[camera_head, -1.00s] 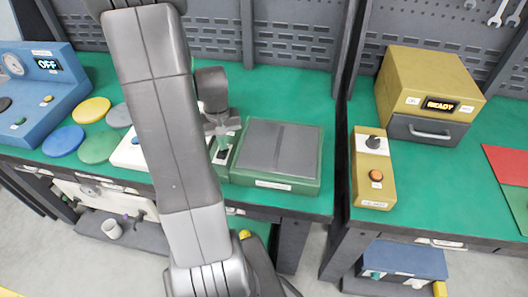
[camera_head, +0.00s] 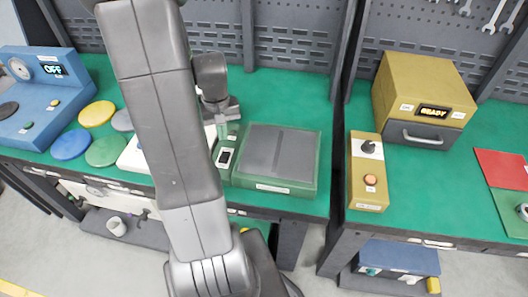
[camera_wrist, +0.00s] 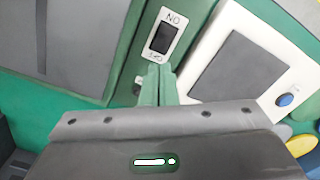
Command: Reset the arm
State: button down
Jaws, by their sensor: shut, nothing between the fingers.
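My gripper (camera_head: 228,132) hangs at the end of my grey arm over the left bench, just behind a small black rocker switch (camera_head: 225,157) on a green machine (camera_head: 300,190). In the wrist view the two green fingers (camera_wrist: 157,84) are pressed together with nothing between them. Their tips are close to the end of the white switch plate (camera_wrist: 164,37); I cannot tell whether they touch it. The machine has a dark grey flat top. My arm hides part of the white device (camera_head: 132,157) beside it.
A blue box (camera_head: 35,95) reading OFF and several coloured discs (camera_head: 97,114) are at left. On the right bench are a yellow box (camera_head: 425,85) reading READY and a yellow control box (camera_head: 368,190) with a knob and round button. Pegboards stand behind. Green mat at right centre is clear.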

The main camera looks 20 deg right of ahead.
aim_at(226, 153)
dwell(0.4)
notch_tip(226, 153, down, 7)
jog(key=b, duration=0.5)
jog(key=shift+b, duration=0.3)
jog(key=shift+r, duration=0.2)
jog(key=shift+r, duration=0.15)
